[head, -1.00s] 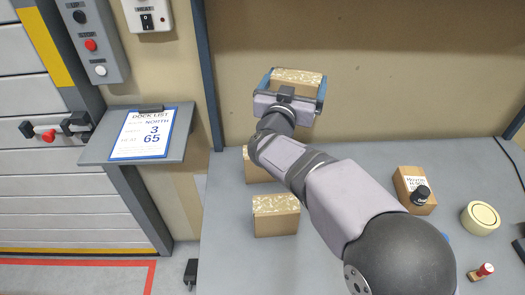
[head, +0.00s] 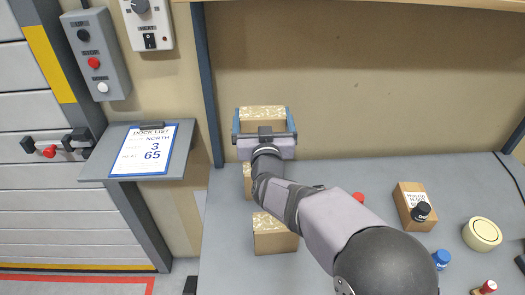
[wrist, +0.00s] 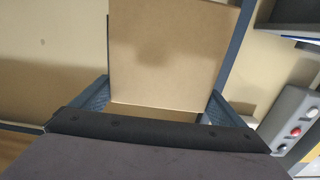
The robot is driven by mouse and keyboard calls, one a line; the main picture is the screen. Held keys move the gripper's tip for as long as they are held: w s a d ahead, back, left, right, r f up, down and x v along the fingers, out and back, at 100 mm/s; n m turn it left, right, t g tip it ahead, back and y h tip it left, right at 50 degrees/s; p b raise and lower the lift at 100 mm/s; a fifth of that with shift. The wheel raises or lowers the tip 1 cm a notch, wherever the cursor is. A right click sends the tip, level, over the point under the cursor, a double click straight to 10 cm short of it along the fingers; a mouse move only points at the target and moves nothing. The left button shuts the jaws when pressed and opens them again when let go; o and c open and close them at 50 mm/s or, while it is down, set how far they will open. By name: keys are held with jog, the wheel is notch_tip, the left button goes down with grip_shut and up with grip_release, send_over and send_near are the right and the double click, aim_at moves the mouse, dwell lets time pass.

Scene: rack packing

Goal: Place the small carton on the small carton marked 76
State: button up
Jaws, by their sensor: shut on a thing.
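My gripper (head: 264,116) is shut on a small brown carton (head: 263,112) with a mottled pale strip on its top. It holds the carton up near the back wall; the wrist view shows a plain brown face of it (wrist: 168,55) between the blue fingers. A second carton (head: 248,183) stands on the bench below the gripper, mostly hidden by my arm. A third carton (head: 275,238) with a similar pale top stands nearer the front. No 76 is readable on any carton, so I cannot tell which one bears it.
On the right of the bench (head: 330,262) are a labelled box (head: 408,200), a dark-capped bottle (head: 421,212), a tape roll (head: 482,235), a blue-capped item (head: 441,258) and a red-handled stamp (head: 487,287). A shelf with a dock list (head: 145,150) stands left of the blue post (head: 207,90).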

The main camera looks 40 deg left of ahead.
jog(key=shift+f+p, duration=0.75)
jog(key=shift+f, duration=3.25)
jog(key=shift+f, duration=0.25)
jog(key=o, duration=1.1)
jog(key=shift+r, duration=0.2)
jog(key=b+v, duration=0.3)
jog(key=v, duration=0.9)
